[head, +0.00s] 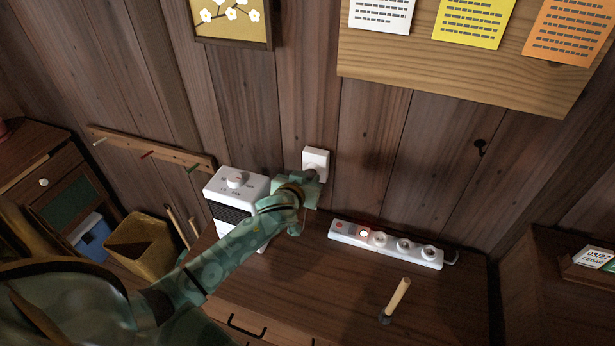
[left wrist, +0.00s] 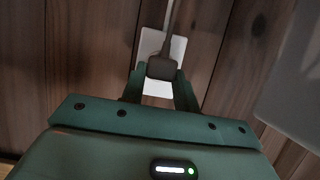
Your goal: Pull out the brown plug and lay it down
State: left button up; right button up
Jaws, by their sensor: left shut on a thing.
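The white wall socket plate (head: 316,158) is on the wood wall above the low cabinet, and it also shows in the left wrist view (left wrist: 178,48). The brown plug (left wrist: 161,67) is in front of the plate, with its cord running up in the left wrist view. My left gripper (head: 309,179) is at the lower part of the plate, its fingers on both sides of the plug and shut on it. The plug looks to be against the plate; its prongs are hidden. My right gripper is not in view.
A white appliance with a knob (head: 237,182) stands left of my gripper on the cabinet top (head: 335,285). A power strip (head: 385,243) with a lit red switch and a wooden-handled tool (head: 397,298) are to the right. Bare cabinet top lies between them.

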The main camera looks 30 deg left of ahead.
pick_arm(q)
jog(key=shift+s+d+p, duration=0.2)
jog(key=shift+s+p, duration=0.15)
jog(key=shift+s, duration=0.55)
jog(key=shift+s+d+p, duration=0.25)
jog(key=shift+s+p, duration=0.1)
jog(key=shift+s, duration=0.5)
jog(key=shift+s+d+p, duration=0.2)
jog(key=shift+s+p, duration=0.15)
jog(key=shift+s, duration=0.55)
jog(key=shift+r, duration=0.1)
